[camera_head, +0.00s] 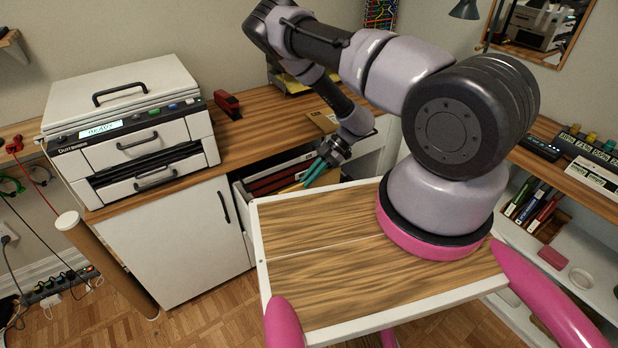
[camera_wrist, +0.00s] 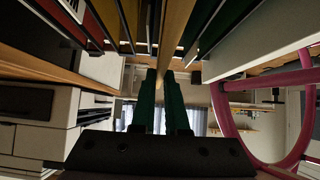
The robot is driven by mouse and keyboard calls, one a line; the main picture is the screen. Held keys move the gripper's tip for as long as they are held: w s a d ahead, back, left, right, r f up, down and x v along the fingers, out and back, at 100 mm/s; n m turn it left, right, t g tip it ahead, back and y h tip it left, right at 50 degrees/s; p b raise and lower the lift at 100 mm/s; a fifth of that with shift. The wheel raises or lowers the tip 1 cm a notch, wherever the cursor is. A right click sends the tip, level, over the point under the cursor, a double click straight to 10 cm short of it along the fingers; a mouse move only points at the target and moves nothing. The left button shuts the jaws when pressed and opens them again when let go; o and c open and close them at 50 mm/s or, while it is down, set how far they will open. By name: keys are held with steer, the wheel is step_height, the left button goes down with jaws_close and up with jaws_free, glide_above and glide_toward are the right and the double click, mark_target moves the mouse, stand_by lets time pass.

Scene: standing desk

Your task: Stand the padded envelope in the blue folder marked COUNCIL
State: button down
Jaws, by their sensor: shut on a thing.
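My gripper (camera_head: 312,177) has green fingers and reaches down at the open drawer of hanging folders (camera_head: 275,175). It is shut on a tan, flat thing, seen edge-on in the wrist view (camera_wrist: 176,42), which looks like the padded envelope. A tan patch also shows by the fingertips in the head view (camera_head: 296,187). In the wrist view, the folders stand on both sides of it: red and yellow ones (camera_wrist: 95,32) to the left, dark green ones (camera_wrist: 203,25) to the right. I cannot make out the blue COUNCIL folder or any label.
A white printer (camera_head: 135,130) stands on the left of the desk, with a red stapler (camera_head: 228,103) beside it. A flat tan item (camera_head: 323,121) lies on the desktop behind my gripper. My wooden-topped base is close to the drawer's front.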

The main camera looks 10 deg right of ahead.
steer(key=c, duration=0.8)
jaws_free()
steer(key=shift+c, duration=0.2)
steer(key=v, duration=1)
steer(key=shift+w+d+r, duration=0.1)
steer(key=shift+d+r, duration=0.15)
steer(key=shift+r, duration=0.1)
